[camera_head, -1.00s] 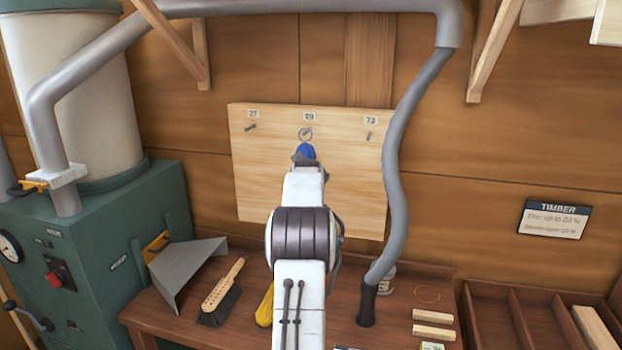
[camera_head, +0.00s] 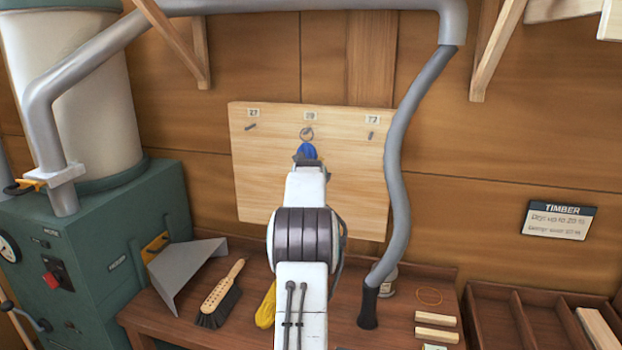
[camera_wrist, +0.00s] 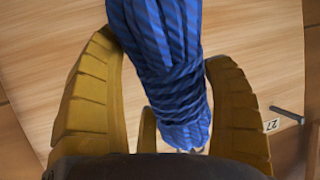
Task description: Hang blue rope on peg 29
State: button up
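The blue rope (camera_head: 307,151) is a bundled hank in front of the board (camera_head: 265,180), just below the label 29. A small pale ring (camera_head: 306,133) shows directly above it, over the place of peg 29. I cannot tell whether the ring is around the peg or only in front of it. My gripper (camera_head: 306,161) is just below, seen from behind, and my arm hides part of the rope. In the wrist view, the yellow fingers of my gripper (camera_wrist: 176,105) are on either side of the wrapped blue rope (camera_wrist: 170,60) and close against it.
Peg 27 (camera_head: 250,127) and peg 73 (camera_head: 370,136) are bare on either side. A grey hose (camera_head: 395,190) hangs close along the board's right edge. The bench below holds a brush (camera_head: 220,293), a yellow item (camera_head: 266,306) and wood blocks (camera_head: 436,327).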

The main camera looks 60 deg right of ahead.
jog(key=o, duration=0.4)
jog(key=shift+v, duration=6)
